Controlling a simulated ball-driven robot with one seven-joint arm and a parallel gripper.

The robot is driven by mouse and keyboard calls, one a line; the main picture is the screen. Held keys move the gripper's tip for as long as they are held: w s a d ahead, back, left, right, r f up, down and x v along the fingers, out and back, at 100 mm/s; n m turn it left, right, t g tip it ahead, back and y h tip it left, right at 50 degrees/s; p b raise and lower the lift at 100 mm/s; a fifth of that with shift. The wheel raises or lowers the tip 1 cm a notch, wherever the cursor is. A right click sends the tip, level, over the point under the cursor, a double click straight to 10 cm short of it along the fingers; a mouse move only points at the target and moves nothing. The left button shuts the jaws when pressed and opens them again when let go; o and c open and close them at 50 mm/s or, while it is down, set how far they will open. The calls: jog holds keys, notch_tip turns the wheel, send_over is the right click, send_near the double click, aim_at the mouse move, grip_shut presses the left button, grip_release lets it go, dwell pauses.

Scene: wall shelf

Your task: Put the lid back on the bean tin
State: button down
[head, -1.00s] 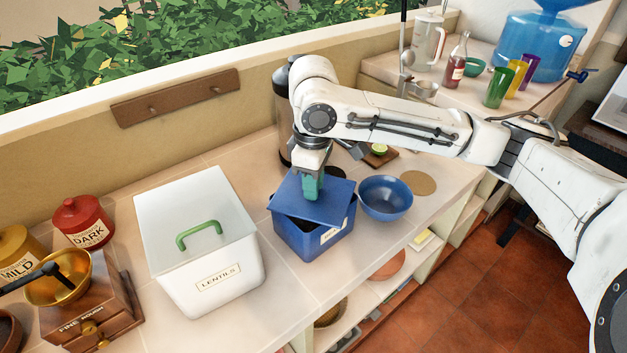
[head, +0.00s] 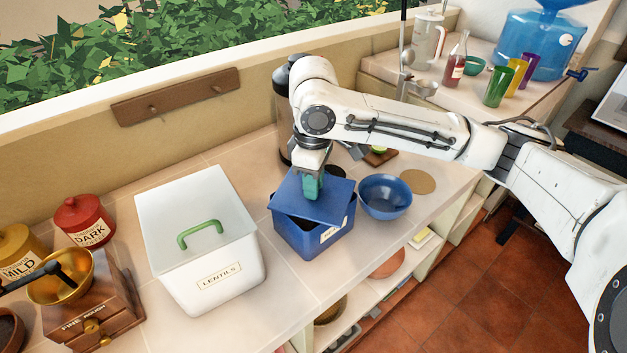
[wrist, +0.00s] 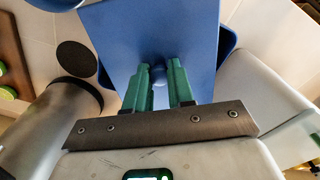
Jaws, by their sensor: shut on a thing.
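The bean tin (head: 300,234) is a blue box with a pale label on its front, standing on the counter in the middle of the head view. Its blue lid (head: 328,196) is at the tin's top, turned a little and tilted against the rim, with a dark gap showing at the front left. My gripper (head: 312,187), with green fingers, is over the lid and shut on its knob. In the wrist view the fingers (wrist: 161,80) close around the round blue knob, and the tin's rim (wrist: 229,40) shows past the lid's right edge. The tin's inside is mostly hidden.
A white lentils tin (head: 205,255) with a green-handled lid stands close on the left. A blue bowl (head: 385,197) is close on the right. A dark cylinder (head: 283,120) stands behind my gripper. The counter's front edge (head: 345,285) is near the bean tin.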

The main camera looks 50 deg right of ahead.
jog(key=shift+c, duration=2.1)
grip_release()
jog(key=shift+r, duration=0.1)
jog(key=shift+r+p, duration=3.4)
grip_shut()
jog(key=shift+f, duration=0.15)
jog(key=shift+f+b, duration=0.35)
jog(key=shift+b, duration=0.05)
